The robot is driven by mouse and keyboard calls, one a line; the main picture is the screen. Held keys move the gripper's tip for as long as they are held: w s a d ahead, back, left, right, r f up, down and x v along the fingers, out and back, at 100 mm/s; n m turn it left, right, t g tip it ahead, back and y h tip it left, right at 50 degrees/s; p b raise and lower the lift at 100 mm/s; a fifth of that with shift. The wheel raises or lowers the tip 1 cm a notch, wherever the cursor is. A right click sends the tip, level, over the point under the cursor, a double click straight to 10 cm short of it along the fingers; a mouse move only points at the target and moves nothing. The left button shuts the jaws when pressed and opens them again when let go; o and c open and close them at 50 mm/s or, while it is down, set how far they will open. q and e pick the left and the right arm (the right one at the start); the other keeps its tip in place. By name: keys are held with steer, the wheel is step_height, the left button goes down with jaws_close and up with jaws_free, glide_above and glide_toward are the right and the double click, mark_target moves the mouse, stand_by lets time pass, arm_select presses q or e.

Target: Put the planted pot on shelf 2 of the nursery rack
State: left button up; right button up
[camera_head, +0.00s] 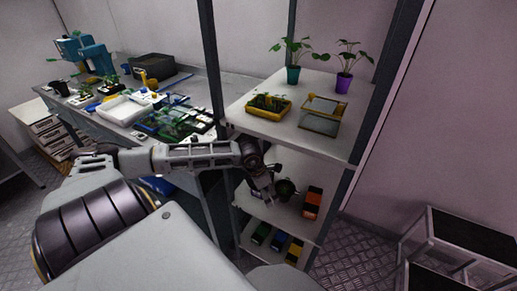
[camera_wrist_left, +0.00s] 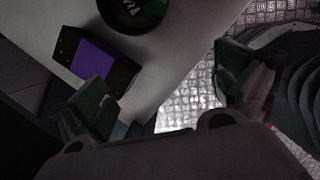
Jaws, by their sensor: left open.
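A dark round pot (camera_head: 286,189) with a little green in it stands on the middle shelf (camera_head: 292,212) of the nursery rack. It also shows at the top edge of the left wrist view (camera_wrist_left: 134,14), partly cut off. My left gripper (camera_head: 266,192) is beside the pot, to its left in the head view. In the wrist view its fingers (camera_wrist_left: 168,92) are spread with nothing between them, and the pot is outside them. A teal pot (camera_head: 293,75) and a purple pot (camera_head: 344,83), both with plants, stand on the upper shelf (camera_head: 255,118). My right gripper is not in view.
A yellow seedling tray (camera_head: 268,107) and a glass-sided box (camera_head: 322,117) are on the upper shelf. An orange-black box (camera_head: 312,202) is on the middle shelf. A purple-black box (camera_wrist_left: 92,55) lies near my left finger. Rack posts (camera_head: 210,60) flank the arm.

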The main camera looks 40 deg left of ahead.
arm_select(q)
steer(key=s, duration=0.1)
steer(key=s+a, duration=0.1)
steer(key=shift+s+p, duration=0.35)
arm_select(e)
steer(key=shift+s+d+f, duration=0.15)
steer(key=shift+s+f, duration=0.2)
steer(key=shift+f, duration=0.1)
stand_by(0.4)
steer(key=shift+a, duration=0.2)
